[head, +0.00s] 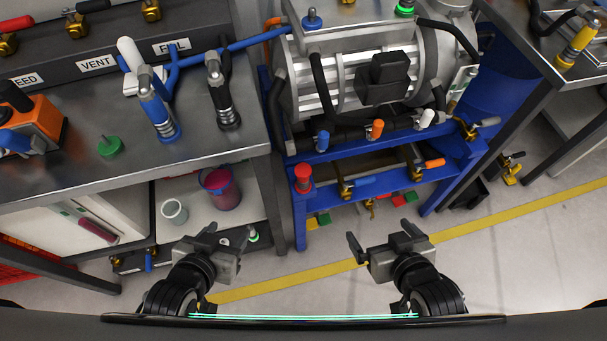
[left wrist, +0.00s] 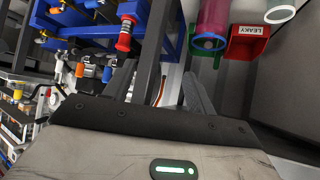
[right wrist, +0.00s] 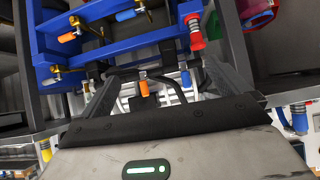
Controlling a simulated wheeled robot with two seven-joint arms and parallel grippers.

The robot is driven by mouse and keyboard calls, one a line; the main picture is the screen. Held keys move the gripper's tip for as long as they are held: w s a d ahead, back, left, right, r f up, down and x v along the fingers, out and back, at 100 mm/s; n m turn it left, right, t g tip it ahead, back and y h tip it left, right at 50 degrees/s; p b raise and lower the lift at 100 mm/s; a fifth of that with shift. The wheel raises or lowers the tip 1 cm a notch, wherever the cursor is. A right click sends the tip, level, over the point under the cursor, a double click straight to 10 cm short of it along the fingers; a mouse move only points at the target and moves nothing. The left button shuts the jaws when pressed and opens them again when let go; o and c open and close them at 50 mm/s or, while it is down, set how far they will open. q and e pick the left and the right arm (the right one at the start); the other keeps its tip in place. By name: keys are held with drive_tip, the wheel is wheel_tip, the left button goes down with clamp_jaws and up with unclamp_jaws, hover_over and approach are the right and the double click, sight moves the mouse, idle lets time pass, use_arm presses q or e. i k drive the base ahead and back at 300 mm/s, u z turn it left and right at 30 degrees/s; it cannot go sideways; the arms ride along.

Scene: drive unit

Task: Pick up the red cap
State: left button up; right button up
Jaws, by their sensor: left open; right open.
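The red cap (head: 303,174) sits on the front left corner of the blue frame of the drive unit. It also shows near the top of the left wrist view (left wrist: 124,40) and at the top right of centre in the right wrist view (right wrist: 194,30). My left gripper (head: 226,236) is open and empty, to the lower left of the cap and apart from it. My right gripper (head: 382,242) is open and empty, to the lower right of the cap and apart from it.
The blue frame (head: 380,185) carries the grey motor (head: 330,75) and several valves. A steel workbench (head: 70,165) stands at the left, with a red container (head: 222,190) and a white cup (head: 174,211) on its lower shelf. A yellow line (head: 480,222) crosses the open floor.

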sight(302, 171)
drive_tip(key=u, duration=2.3)
drive_tip(key=k, duration=1.35)
drive_tip(key=z, duration=1.75)
